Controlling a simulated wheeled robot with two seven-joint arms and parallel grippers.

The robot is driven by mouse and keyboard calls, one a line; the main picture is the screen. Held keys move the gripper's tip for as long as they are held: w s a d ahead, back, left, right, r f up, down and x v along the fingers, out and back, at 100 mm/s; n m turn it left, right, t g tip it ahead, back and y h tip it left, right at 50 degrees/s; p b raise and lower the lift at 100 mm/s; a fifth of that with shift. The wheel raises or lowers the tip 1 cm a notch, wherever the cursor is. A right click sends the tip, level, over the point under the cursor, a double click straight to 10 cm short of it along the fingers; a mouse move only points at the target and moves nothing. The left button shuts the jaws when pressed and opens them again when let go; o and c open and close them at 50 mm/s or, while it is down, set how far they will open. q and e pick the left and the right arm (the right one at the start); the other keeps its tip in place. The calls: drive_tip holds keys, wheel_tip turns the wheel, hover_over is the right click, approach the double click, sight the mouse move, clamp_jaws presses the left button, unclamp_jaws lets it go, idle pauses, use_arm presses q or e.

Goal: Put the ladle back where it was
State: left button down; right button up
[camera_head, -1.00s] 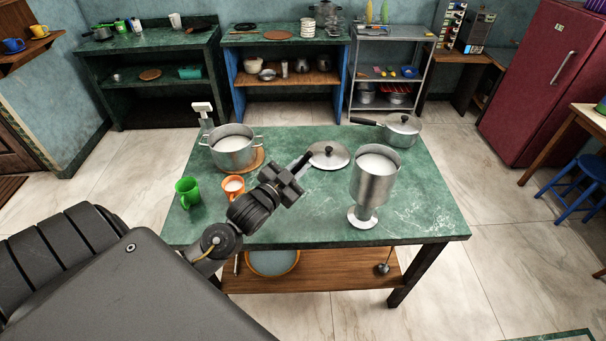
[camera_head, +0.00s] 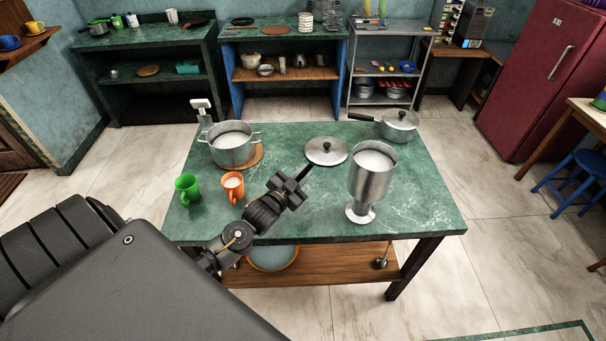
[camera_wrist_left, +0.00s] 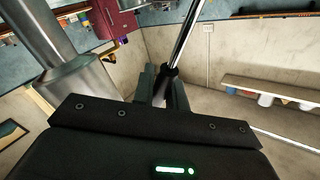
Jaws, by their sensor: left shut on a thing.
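My left gripper (camera_head: 305,173) is over the green table (camera_head: 425,205), just in front of a loose lid (camera_head: 326,150). In the left wrist view its fingers (camera_wrist_left: 165,80) are shut on a thin shiny metal rod (camera_wrist_left: 185,38), which looks like the ladle's handle. The rod runs up out of that picture, and the ladle's bowl is not clearly seen. A small round-ended thing with a thin stem (camera_head: 381,263) shows at the lower wooden shelf; I cannot tell whether it is a ladle. My right gripper is not in view.
A steel pot (camera_head: 232,148) of white liquid sits on a round board at the back left. Green (camera_head: 187,189) and orange (camera_head: 232,188) mugs stand at the left. A tall steel vessel (camera_head: 370,180) stands right of my gripper. A lidded pan (camera_head: 398,125) sits at the back right.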

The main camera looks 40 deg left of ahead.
use_arm(q)
drive_tip(key=shift+f, duration=0.1)
drive_tip(key=c, duration=1.4)
unclamp_jaws()
drive_tip(key=s+b, duration=0.3)
drive_tip(key=s, duration=0.9)
drive_tip(key=shift+r, duration=0.2)
drive_tip(key=shift+a, duration=0.1)
